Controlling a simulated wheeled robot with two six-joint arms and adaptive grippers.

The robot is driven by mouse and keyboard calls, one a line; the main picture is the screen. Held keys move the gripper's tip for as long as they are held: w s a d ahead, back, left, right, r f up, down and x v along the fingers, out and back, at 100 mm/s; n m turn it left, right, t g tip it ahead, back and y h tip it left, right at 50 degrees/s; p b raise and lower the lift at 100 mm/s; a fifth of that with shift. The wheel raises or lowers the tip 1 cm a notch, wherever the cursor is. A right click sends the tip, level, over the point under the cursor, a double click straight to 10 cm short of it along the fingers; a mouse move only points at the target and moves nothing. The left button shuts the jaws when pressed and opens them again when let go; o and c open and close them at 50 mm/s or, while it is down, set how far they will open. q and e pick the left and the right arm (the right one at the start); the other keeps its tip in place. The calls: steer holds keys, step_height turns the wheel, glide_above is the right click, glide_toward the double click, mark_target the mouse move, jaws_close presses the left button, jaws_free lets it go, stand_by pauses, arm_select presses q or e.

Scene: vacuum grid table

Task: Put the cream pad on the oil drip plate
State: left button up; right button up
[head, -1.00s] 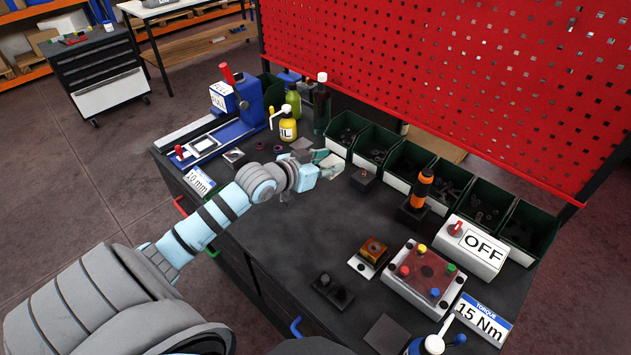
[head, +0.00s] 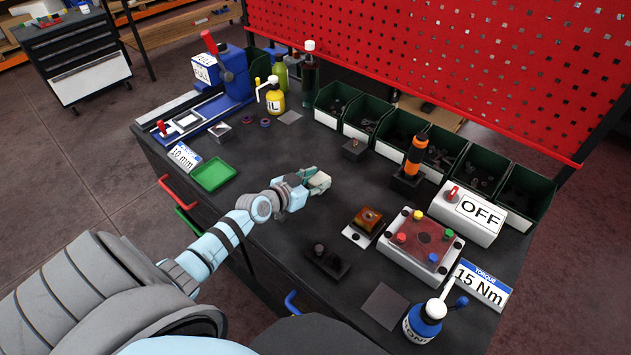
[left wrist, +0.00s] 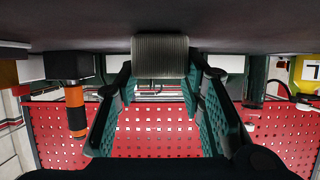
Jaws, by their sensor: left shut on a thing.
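My left gripper (head: 318,182) is over the middle of the dark table, and it shows from behind in the left wrist view (left wrist: 160,65). It is shut on a pale, ribbed block, which I take as the cream pad (left wrist: 160,47), between the fingertips. In the head view the fingers mostly hide the pad. Whether it touches the table is unclear. The oil drip plate (head: 290,117), a thin dark square, lies flat and bare beside the yellow oil bottle (head: 274,101), beyond the gripper and slightly left. My right gripper is not in view.
A green tray (head: 213,174) lies at the left edge. A small dark block (head: 354,151) and an orange-black tool in a stand (head: 413,160) stand beyond the gripper, before the green bins (head: 385,153). Another dark plate (head: 385,305) lies near the blue bottle (head: 424,322).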

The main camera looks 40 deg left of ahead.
arm_select(q)
steer(key=o, duration=1)
steer(key=shift+f, duration=0.15)
steer(key=shift+o, duration=0.3)
